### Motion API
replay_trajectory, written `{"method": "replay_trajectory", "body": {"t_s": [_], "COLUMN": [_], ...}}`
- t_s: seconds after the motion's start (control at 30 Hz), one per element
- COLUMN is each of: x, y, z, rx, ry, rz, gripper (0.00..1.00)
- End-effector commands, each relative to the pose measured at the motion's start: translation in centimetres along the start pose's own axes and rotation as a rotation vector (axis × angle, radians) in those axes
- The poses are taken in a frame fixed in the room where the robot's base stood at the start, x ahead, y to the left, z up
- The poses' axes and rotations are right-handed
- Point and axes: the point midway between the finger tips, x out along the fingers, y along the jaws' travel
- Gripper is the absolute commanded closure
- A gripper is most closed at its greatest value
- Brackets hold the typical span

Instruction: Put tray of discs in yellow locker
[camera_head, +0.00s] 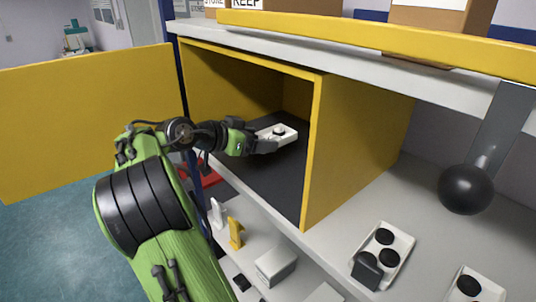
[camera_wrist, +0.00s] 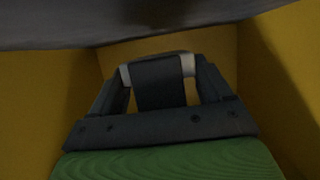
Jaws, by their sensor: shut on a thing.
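The white tray (camera_head: 290,134) with a dark disc on it is inside the open yellow locker (camera_head: 312,150), raised above its dark floor. My gripper (camera_head: 264,143) is shut on the near end of this tray and reaches in through the locker's open front. In the wrist view my gripper (camera_wrist: 160,85) has pale parts of the tray (camera_wrist: 188,65) showing at its fingertips, with yellow locker walls on both sides. Most of the tray is hidden there by the gripper.
The yellow door (camera_head: 90,118) stands wide open at left. Another white tray with black discs (camera_head: 402,247) lies on the grey shelf right of the locker, and a further one (camera_head: 489,287) at the lower right corner. A black ball (camera_head: 466,189) on a post stands at right.

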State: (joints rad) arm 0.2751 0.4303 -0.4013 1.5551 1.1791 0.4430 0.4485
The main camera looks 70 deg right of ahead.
Motion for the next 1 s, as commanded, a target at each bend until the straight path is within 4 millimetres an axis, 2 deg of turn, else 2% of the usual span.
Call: {"method": "replay_trajectory", "body": {"t_s": [0.1,0.23,0.6,0.63,0.7,0.77,1.0], "x": [1.0,1.7,1.9,1.9,1.8,1.8,1.8], "y": [0.1,0.1,0.0,0.0,0.0,0.0,0.0], "z": [2.1,3.8,4.3,4.3,4.2,4.2,4.0], "rx": [-0.002,0.000,0.003,0.002,0.002,0.002,0.002], "ry": [0.000,0.002,0.002,0.001,0.001,0.001,0.001], "rz": [0.004,0.003,0.000,0.000,0.001,0.001,0.001], "gripper": [0.57,0.57,0.57,0.18,0.07,0.00,0.00]}}
